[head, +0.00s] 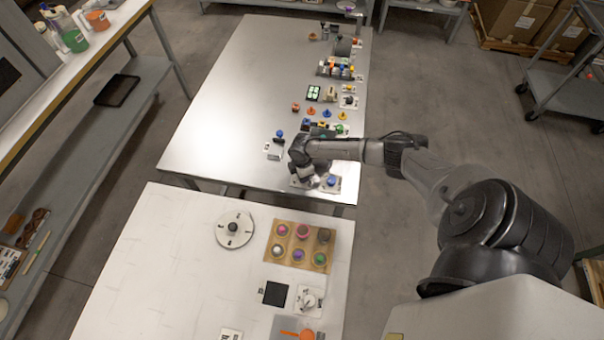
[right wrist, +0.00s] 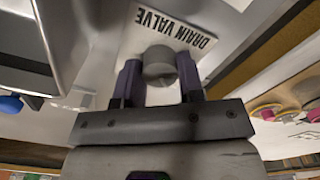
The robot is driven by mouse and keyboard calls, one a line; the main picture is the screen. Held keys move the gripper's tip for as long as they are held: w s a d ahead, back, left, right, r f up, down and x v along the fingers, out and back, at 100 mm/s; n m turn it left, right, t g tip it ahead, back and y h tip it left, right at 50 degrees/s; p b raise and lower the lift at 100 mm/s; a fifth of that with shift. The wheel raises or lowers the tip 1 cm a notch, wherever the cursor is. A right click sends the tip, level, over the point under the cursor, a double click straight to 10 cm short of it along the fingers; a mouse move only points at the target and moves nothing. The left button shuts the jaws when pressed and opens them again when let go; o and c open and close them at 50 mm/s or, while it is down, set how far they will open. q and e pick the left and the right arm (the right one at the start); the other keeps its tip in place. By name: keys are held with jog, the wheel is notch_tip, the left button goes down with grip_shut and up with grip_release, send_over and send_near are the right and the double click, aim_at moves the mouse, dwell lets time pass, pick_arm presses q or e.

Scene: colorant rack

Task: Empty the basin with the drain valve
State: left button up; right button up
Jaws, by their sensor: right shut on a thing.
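My right gripper (head: 303,176) is over the front right part of the far metal table, pointing down. In the right wrist view its two dark fingers stand on either side of a grey round knob (right wrist: 159,62), and it is shut on it. The knob sits on a white plate with the label DRAIN VALVE (right wrist: 176,24). In the head view the gripper and wrist hide the knob. I cannot clearly make out the basin; a shiny metal-walled thing (right wrist: 86,40) stands left of the valve in the wrist view. My left gripper is not in view.
A blue knob (head: 332,180) on a pale plate is close to the right of my gripper. A small fixture with a blue top (head: 279,135) stands to its left. Several coloured parts line the far table's right side. The near table (head: 180,250) holds a dial (head: 234,228) and a colorant rack (head: 284,258).

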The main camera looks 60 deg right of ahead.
dwell(0.3)
jog(key=o, duration=0.8)
jog(key=shift+c, duration=0.2)
jog(key=shift+o, duration=0.8)
notch_tip(320, 180, up, 14)
jog(key=p, duration=0.1)
jog(key=shift+f, duration=0.1)
